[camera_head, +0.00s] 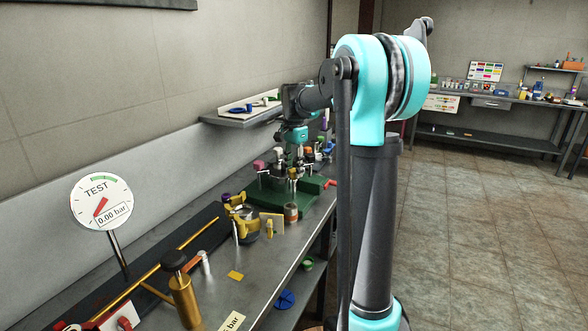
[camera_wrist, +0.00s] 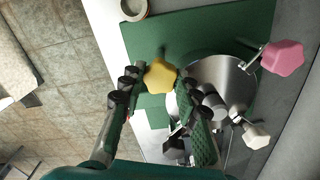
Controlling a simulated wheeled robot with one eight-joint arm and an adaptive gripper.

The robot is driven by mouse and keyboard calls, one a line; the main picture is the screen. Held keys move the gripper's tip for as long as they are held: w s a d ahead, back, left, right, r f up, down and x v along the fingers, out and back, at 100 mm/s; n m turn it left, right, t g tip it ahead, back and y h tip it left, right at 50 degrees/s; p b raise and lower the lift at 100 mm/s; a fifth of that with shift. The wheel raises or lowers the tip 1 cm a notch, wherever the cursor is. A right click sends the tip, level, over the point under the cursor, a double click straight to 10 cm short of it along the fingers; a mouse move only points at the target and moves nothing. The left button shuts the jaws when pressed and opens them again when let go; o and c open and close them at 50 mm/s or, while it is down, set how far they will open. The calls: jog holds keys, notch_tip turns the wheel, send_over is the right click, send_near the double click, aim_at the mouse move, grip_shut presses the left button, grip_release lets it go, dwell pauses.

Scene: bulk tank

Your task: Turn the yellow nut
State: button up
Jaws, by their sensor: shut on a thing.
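The yellow nut (camera_wrist: 160,74) is a star-shaped knob over a green plate (camera_wrist: 205,35) in the wrist view. My gripper (camera_wrist: 157,82) has one finger on each side of the nut and is shut on it. Its dark, jointed left finger and green-faced right finger reach up to the nut. In the head view my gripper (camera_head: 298,152) points down over the green stand (camera_head: 270,198) on the bench. The nut is too small there to make out clearly among the fittings.
A pink knob (camera_wrist: 284,57) and a white knob (camera_wrist: 256,135) stand right of my gripper, near a round metal body (camera_wrist: 235,85). In the head view, a gauge (camera_head: 101,201) reads 0.00 bar. A yellow fitting (camera_head: 241,213) stands in front of the green stand.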

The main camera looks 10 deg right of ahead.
jog(key=n, duration=0.8)
jog(key=shift+n, duration=0.3)
jog(key=n, duration=0.3)
jog(key=shift+n, duration=0.3)
jog(key=n, duration=1.8)
jog(key=shift+n, duration=1.8)
